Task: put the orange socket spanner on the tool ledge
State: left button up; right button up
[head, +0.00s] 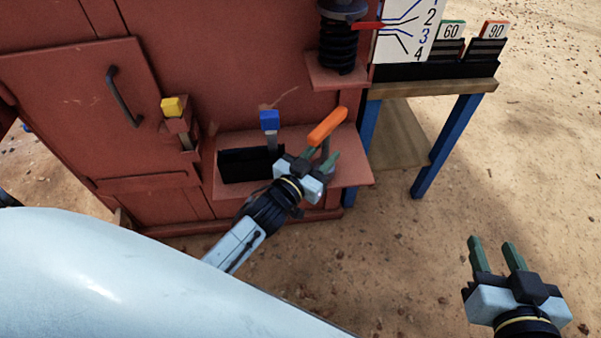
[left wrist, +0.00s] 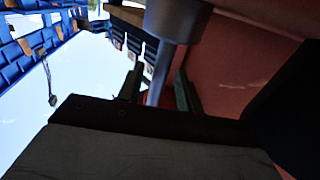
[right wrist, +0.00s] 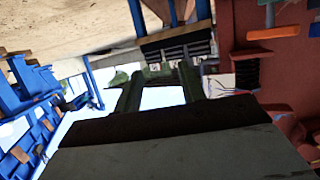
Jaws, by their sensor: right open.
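The orange socket spanner (head: 327,127) shows its orange handle high, with a short piece of grey shaft below. Its lower end is hidden behind my left gripper. It is over the red ledge (head: 352,172) on the front of the crusher. My left gripper (head: 320,157) is open at the shaft. In the left wrist view a grey shaft (left wrist: 158,80) runs between its spread fingers (left wrist: 160,88); contact cannot be told. The orange handle also shows in the right wrist view (right wrist: 272,33). My right gripper (head: 494,245) is open and empty, out over the sandy ground.
A blue-topped tool (head: 269,121) stands on the ledge beside a black panel (head: 248,165). A yellow-topped lever (head: 171,107) is further left. A black spring (head: 338,45) stands on a small shelf above. A blue-legged bench (head: 430,89) with number cards is at right. Ground around my right gripper is clear.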

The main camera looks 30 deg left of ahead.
pick_arm(q)
jog(key=s+a+r+g+y+p, duration=0.1)
jog(key=s+g, duration=1)
jog(key=s, duration=1.1)
jog(key=shift+s+a+g+y+p, duration=0.35)
jog(key=shift+a+y+p, duration=0.5)
jog(key=shift+a, duration=0.15)
pick_arm(e)
jog(key=s+d+f+g+h, duration=0.2)
jog(key=s+d+f+g, duration=0.2)
jog(key=s+f+g, duration=0.4)
jog(key=shift+s+d+f+h, duration=0.25)
jog(key=shift+s+h, duration=0.05)
jog(key=shift+s, duration=0.1)
jog(key=shift+a, duration=0.1)
jog(key=shift+c, duration=0.4)
